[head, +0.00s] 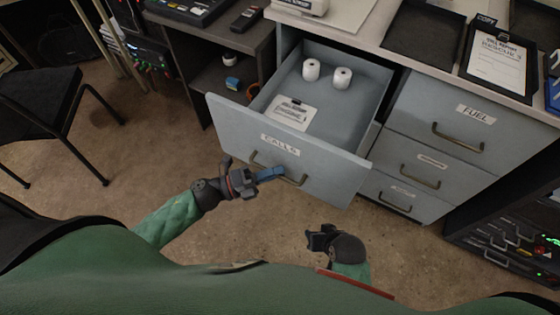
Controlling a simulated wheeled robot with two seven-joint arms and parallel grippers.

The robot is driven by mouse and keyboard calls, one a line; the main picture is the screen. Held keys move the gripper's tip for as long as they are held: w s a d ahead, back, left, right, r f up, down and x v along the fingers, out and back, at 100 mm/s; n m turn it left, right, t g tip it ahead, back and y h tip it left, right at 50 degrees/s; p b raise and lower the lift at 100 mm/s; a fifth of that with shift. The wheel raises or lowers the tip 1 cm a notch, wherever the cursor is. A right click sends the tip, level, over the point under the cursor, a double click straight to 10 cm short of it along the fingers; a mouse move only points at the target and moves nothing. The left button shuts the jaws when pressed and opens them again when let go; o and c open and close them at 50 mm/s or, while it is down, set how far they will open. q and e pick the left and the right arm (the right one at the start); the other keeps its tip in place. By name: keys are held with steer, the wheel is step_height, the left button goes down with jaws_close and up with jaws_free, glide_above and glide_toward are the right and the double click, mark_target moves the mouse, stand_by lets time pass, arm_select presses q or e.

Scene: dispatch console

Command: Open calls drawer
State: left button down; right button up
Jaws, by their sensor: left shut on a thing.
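The calls drawer (237,128) is a grey-blue drawer with a label reading CALLS, and it stands pulled well out of the cabinet. Its bar handle (292,180) runs across the front below the label. My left gripper (275,174) is at the handle and shut on it, with its blue fingers covering the middle of the bar. Inside the drawer lie two white rolls (312,70) and a white card (291,113). My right gripper (317,239) is low in the middle, apart from the drawer and empty. Whether its fingers are open is unclear.
To the right are shut drawers, one labelled FUEL (441,117). A dark shelf unit (222,50) stands left of the drawer. A black chair (62,110) is at the far left. Bare floor (150,130) lies between the chair and the drawer. Trays and a clipboard (498,62) lie on the countertop.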

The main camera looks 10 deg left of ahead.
arm_select(q)
steer(key=shift+s+a, duration=0.15)
steer(key=shift+s, duration=0.2)
arm_select(e)
steer(key=shift+f, duration=0.25)
arm_select(q)
steer(key=c, duration=1.5)
jaws_free()
arm_select(e)
steer(key=shift+r, duration=0.1)
steer(key=shift+w, duration=0.1)
